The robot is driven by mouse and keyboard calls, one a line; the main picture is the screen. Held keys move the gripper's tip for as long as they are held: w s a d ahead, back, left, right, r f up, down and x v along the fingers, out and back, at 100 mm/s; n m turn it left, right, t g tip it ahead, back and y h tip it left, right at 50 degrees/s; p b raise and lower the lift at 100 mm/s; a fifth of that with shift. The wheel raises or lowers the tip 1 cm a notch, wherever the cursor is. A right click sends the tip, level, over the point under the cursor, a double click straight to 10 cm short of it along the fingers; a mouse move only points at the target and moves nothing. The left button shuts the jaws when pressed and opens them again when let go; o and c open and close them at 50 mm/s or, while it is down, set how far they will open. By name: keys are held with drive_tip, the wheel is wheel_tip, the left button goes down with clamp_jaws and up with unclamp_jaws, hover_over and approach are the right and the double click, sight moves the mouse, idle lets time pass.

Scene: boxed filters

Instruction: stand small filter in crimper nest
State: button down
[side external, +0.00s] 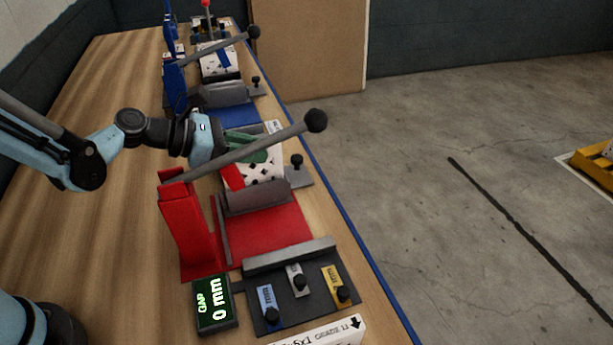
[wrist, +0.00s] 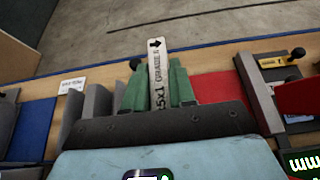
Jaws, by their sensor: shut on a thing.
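My gripper (wrist: 157,95) has green fingers and is shut on a white filter (wrist: 157,68), with one finger on each side. The filter's narrow edge faces the wrist camera and shows printed text and a black arrow. In the side external view my gripper (side external: 250,150) is at the red crimper (side external: 183,225), behind its long lever. A white panel with dark spots (side external: 265,170) shows beneath the green fingers, behind the crimper's grey block (side external: 258,197). The lever and block hide part of the nest area. I cannot tell whether the filter touches the nest.
A blue crimper (side external: 175,85) stands farther along the bench. A tray (side external: 320,305) with blue, grey and yellow gauges is nearer, beside a display (side external: 213,303) reading GAP 0 mm. Another white labelled piece (side external: 322,332) lies at the front. The bench's left side is clear.

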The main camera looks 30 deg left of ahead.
drive_tip(key=shift+f, duration=0.75)
drive_tip(key=c, duration=0.9)
unclamp_jaws()
drive_tip(key=shift+o, duration=0.2)
drive_tip(key=s+a+r+m+g+y, duration=0.1)
drive_tip(key=s+a+m+y, duration=0.3)
drive_tip(key=m, duration=0.9)
drive_tip(key=s+a+r+m+y, duration=0.4)
drive_tip(key=s+a+m, duration=0.4)
drive_tip(key=m, duration=0.6)
drive_tip(key=shift+s+g+y, duration=0.4)
drive_tip(key=shift+s+y, duration=0.1)
drive_tip(key=shift+s, duration=0.55)
